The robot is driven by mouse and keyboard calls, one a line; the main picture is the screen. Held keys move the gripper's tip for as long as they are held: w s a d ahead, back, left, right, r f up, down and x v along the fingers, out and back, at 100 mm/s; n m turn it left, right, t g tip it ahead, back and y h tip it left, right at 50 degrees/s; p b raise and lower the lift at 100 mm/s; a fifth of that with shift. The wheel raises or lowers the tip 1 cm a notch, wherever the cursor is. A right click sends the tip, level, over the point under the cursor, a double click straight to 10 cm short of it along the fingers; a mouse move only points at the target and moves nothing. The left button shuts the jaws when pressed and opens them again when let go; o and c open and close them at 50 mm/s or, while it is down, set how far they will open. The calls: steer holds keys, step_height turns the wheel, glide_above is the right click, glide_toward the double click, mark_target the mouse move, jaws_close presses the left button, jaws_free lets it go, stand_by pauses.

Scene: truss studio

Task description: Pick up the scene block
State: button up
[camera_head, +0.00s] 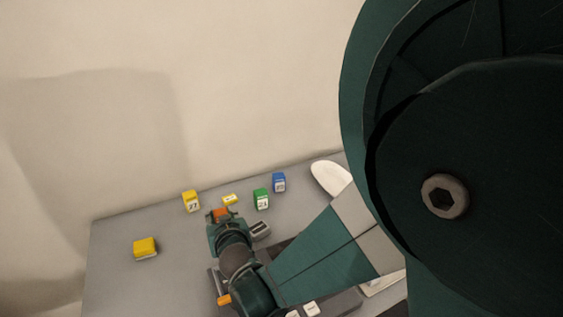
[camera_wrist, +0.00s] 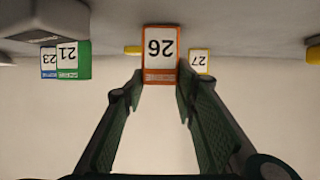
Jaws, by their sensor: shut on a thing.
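The scene block between my fingers is orange (camera_wrist: 160,42), with a white face marked 26 and a SCENE label. It shows upside down in the wrist view. My gripper (camera_wrist: 159,82) is shut on it, with one finger along each side. In the head view my gripper (camera_head: 223,220) is over the grey table, and only a small orange part of the block (camera_head: 221,213) shows past the fingers. Whether the block touches the table is hard to tell.
On the grey table (camera_head: 112,272) stand a yellow block marked 27 (camera_head: 191,201), a small yellow block (camera_head: 230,199), a green block (camera_head: 262,199), a blue block (camera_head: 279,182) and another yellow block (camera_head: 145,247) at left. A white oval dish (camera_head: 330,178) lies at right.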

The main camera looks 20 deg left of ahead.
steer(key=shift+r+p, duration=1.35)
steer(key=shift+r, duration=3.55)
steer(key=w+d+m+t+h+p, duration=0.1)
steer(key=w+d+m+t+h, duration=0.1)
steer(key=w+d, duration=3)
steer(key=w+m+h, duration=0.1)
steer(key=w, duration=0.2)
steer(key=shift+r+m+h, duration=0.3)
steer(key=shift+r+h, duration=0.1)
steer(key=shift+d, duration=0.1)
step_height(320, 180, down, 6)
steer(key=b, duration=0.1)
steer(key=shift+f, duration=0.15)
steer(key=shift+f+b, duration=0.55)
steer(key=shift+f, duration=1.3)
steer(key=shift+f, duration=0.15)
